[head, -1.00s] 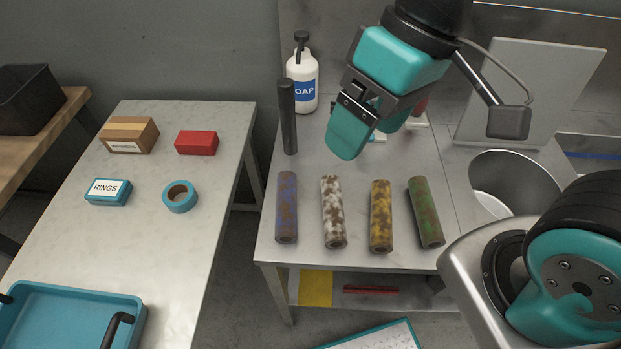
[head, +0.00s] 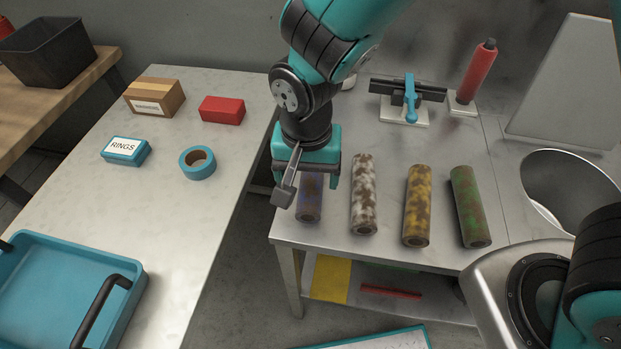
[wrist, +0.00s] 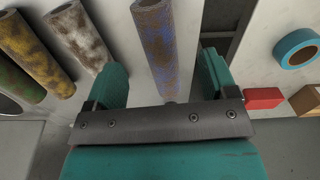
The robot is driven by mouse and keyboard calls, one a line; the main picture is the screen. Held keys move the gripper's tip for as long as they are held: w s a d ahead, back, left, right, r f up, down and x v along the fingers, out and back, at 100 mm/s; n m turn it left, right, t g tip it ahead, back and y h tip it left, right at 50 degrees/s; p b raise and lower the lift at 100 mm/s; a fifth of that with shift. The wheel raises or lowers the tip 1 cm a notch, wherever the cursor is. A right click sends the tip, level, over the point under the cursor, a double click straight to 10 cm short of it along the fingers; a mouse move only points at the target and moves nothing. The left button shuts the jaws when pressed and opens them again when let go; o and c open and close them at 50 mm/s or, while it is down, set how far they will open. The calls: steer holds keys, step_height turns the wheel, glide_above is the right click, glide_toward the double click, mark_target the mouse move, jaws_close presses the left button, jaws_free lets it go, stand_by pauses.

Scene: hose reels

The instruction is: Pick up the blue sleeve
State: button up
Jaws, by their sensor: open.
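The blue sleeve (head: 309,203) is a rusty tube with blue patches, lying at the left end of a row on the metal table. Its far part is hidden by my gripper in the head view. My gripper (head: 306,180) is open over the sleeve's far part. In the wrist view the blue sleeve (wrist: 157,45) runs up from between the two teal fingers of my gripper (wrist: 163,82), with nothing visibly held. Whether the fingers reach down beside it I cannot tell.
White (head: 364,195), yellow (head: 416,205) and green (head: 470,206) sleeves lie to the right. Behind them stand a clamp (head: 409,100) and a red cylinder (head: 477,72). A metal bin (head: 535,180) is at right. The left table holds boxes, tape (head: 197,162) and a blue tray (head: 130,275).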

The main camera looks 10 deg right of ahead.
mark_target(309, 194)
steer(key=shift+s+d+f+p, duration=0.1)
steer(key=shift+f+p, duration=0.15)
steer(key=shift+f, duration=1.55)
steer(key=shift+s+d+f+p, duration=0.1)
steer(key=shift+f+p, duration=0.1)
steer(key=shift+f, duration=1.55)
steer(key=c, duration=1)
steer(key=shift+a+r, duration=0.1)
